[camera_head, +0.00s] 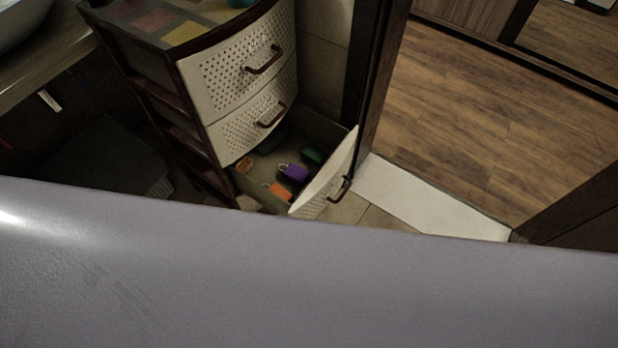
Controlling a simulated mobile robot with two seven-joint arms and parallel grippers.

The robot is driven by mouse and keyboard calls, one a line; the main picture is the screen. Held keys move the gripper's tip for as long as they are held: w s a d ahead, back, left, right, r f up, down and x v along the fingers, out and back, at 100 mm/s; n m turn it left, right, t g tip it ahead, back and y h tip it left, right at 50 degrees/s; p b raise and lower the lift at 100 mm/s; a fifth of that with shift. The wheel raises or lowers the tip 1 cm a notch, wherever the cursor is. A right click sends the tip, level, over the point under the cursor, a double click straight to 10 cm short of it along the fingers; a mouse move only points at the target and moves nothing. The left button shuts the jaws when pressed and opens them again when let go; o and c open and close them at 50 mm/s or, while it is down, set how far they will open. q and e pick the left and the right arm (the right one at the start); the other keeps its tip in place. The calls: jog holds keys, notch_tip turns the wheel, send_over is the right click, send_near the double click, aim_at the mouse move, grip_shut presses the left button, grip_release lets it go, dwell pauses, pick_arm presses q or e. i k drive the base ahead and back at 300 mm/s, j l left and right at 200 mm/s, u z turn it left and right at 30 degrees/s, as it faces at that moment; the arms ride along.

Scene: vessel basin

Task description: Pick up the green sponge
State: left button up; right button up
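A small dark green object, which looks like the green sponge (312,156), lies inside the open bottom drawer (325,186) of a drawer unit, near the drawer's back right side. A purple item (292,173) lies in front of it to the left, and an orange item (278,191) lies nearer the drawer's front left. Neither of my grippers is in view.
The drawer unit's two upper drawers (235,70) are shut. A dark door frame (374,75) stands close to the open drawer's right. A basin counter (45,62) is at the upper left. Wooden floor (490,130) lies clear beyond the doorway. A large grey surface fills the lower picture and hides what is below.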

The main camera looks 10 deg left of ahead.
aim_at(314, 154)
jog(key=u, duration=0.6)
jog(key=i+l+u, duration=0.35)
jog(key=l+u, duration=0.15)
jog(key=l, duration=0.25)
